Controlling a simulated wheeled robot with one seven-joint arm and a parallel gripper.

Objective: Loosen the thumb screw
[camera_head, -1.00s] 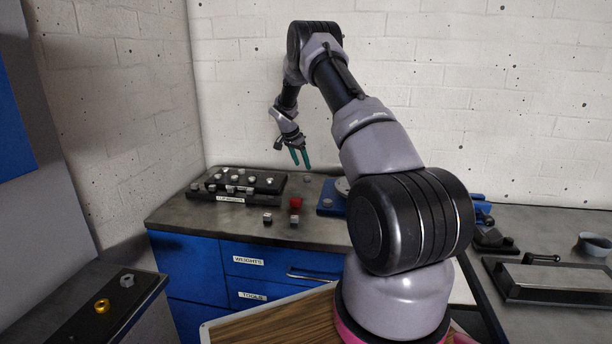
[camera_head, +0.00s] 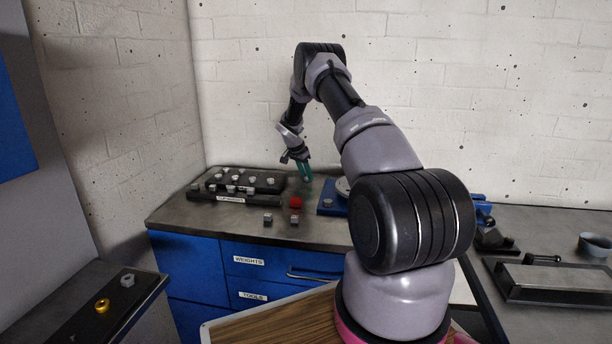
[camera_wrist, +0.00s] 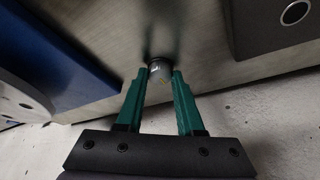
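My gripper (camera_head: 307,179) points down at the back of the bench, between the black rack and the blue base. In the wrist view its two green fingers (camera_wrist: 160,72) are apart, one on each side of a small grey round knob (camera_wrist: 160,66). The knob stands on the bench top, level with the fingertips. I cannot tell whether either finger touches it, or whether it is the thumb screw. In the head view the fingers hide the knob. A small grey piece (camera_head: 327,202) also sits on the blue base (camera_head: 330,211), right of my gripper.
The black rack (camera_head: 262,203) with several metal weights stands left of my gripper. A red piece (camera_head: 296,202) and two small grey blocks (camera_head: 294,219) lie in front. A pale disc (camera_wrist: 20,100) on the blue base is close on the wrist view's left.

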